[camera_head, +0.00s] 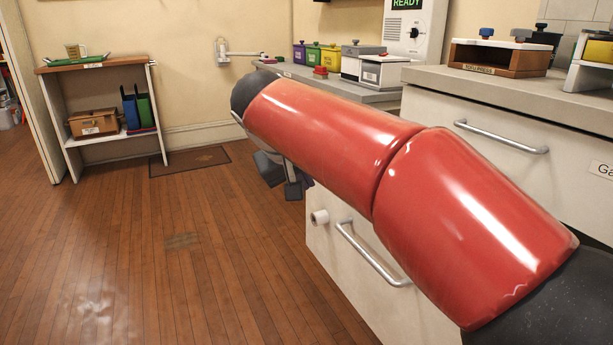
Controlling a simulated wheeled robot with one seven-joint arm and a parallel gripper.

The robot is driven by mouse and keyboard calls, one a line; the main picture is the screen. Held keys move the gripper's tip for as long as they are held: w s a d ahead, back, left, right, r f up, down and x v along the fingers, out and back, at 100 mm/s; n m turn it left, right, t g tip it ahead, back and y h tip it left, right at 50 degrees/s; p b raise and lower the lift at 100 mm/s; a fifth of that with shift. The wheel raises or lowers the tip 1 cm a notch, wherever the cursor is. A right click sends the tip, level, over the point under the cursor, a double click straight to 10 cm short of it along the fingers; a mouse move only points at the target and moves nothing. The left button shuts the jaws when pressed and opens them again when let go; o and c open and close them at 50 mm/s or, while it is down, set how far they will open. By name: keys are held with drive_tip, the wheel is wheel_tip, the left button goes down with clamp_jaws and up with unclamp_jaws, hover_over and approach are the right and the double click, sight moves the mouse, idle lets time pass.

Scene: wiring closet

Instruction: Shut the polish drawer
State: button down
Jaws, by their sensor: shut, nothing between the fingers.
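No label naming a polish drawer is readable in view. My gripper (285,184) is dark, shut and empty, partly hidden under the arm's far end. It appears above and left of the lower handle, apart from it.
A grey counter (545,92) carries boxes at the right. A farther counter (285,70) holds small coloured bins. A shelf unit (70,160) stands at the back left beside a doormat (188,161). The wooden floor (150,260) at left is clear.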

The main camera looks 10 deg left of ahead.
drive_tip(key=w+d+f+b, duration=0.1)
drive_tip(key=w+d+f, duration=0.3)
drive_tip(key=w, duration=0.1)
drive_tip(key=shift+d, duration=0.2)
drive_tip(key=shift+w, duration=0.1)
drive_tip(key=w+d+p, duration=0.5)
drive_tip(key=w+d, duration=0.2)
drive_tip(key=d, duration=0.3)
drive_tip(key=w+d+p, duration=0.4)
drive_tip(key=w+d, duration=0.3)
drive_tip(key=d, duration=0.4)
drive_tip(key=shift+w+d+p, duration=0.15)
drive_tip(key=shift+w+p, duration=0.05)
drive_tip(key=shift+p, duration=0.2)
drive_tip(key=shift+f, duration=0.1)
